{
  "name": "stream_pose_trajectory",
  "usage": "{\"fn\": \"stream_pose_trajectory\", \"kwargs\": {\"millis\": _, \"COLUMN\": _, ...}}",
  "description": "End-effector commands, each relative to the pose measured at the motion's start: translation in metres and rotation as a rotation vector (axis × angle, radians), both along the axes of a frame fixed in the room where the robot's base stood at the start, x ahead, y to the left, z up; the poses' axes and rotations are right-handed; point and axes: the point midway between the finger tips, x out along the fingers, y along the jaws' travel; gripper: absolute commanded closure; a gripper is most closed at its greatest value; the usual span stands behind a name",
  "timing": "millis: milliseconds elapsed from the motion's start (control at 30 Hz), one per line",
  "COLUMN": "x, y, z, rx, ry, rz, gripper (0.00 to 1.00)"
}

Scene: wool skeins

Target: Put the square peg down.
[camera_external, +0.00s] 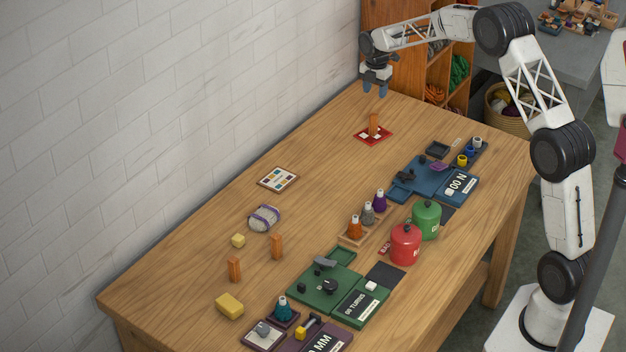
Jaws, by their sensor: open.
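An upright orange-brown peg (374,122), square-sided as far as I can tell, stands on a small red mat (361,137) with white patches near the far end of the table. My gripper (376,90) is above the table's far end, pointing down, with its bluish fingers apart. It is empty and appears clear above the peg, not touching it. Two similar orange-brown pegs stand upright on the left front of the table, one here (277,247) and one further left (234,269).
A blue station (425,180), red canister (405,245), green canister (427,220) and green station (323,287) line the right side. A grey skein (264,218), yellow blocks (229,305) and a colour card (278,178) lie left. The table's middle is clear.

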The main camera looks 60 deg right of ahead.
Motion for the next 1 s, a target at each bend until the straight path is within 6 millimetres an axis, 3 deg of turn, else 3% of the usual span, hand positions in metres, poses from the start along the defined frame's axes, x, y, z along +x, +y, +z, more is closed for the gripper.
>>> {"fn": "stream_pose_trajectory", "kwargs": {"millis": 233, "x": -0.002, "y": 0.005, "z": 0.006, "rx": -0.001, "ry": -0.003, "rz": -0.01, "gripper": 0.5}}
{"fn": "stream_pose_trajectory", "kwargs": {"millis": 433, "x": -0.014, "y": 0.027, "z": 0.029, "rx": -0.005, "ry": -0.012, "rz": -0.068, "gripper": 0.5}}
{"fn": "stream_pose_trajectory", "kwargs": {"millis": 667, "x": -0.046, "y": 0.076, "z": 0.073, "rx": -0.01, "ry": -0.031, "rz": -0.2, "gripper": 0.5}}
{"fn": "stream_pose_trajectory", "kwargs": {"millis": 1000, "x": -0.111, "y": 0.153, "z": 0.136, "rx": -0.009, "ry": -0.066, "rz": -0.428, "gripper": 0.5}}
